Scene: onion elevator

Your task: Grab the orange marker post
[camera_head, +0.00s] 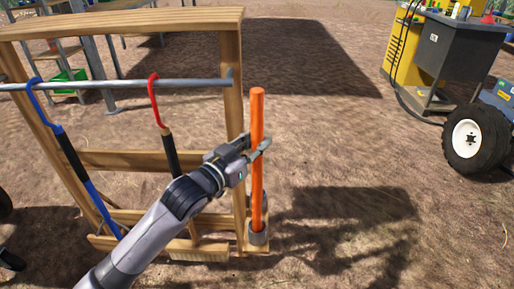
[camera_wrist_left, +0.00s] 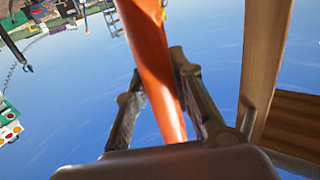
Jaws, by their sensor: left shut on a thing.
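The orange marker post (camera_head: 257,150) stands upright in a grey round holder (camera_head: 257,233) at the right end of a wooden rack. My left gripper (camera_head: 258,150) is at the post's middle height, with its fingers around it. In the left wrist view the orange post (camera_wrist_left: 153,60) runs between the two fingers of my left gripper (camera_wrist_left: 158,85), which is shut on it. My right gripper is in neither view.
The wooden rack (camera_head: 120,24) stands close beside the post. Blue (camera_head: 75,165) and red-hooked (camera_head: 155,100) tools hang from its metal bar (camera_head: 110,86). A white-rimmed wheel (camera_head: 467,139) and a grey-yellow station (camera_head: 455,50) stand at right. The ground right of the post is clear.

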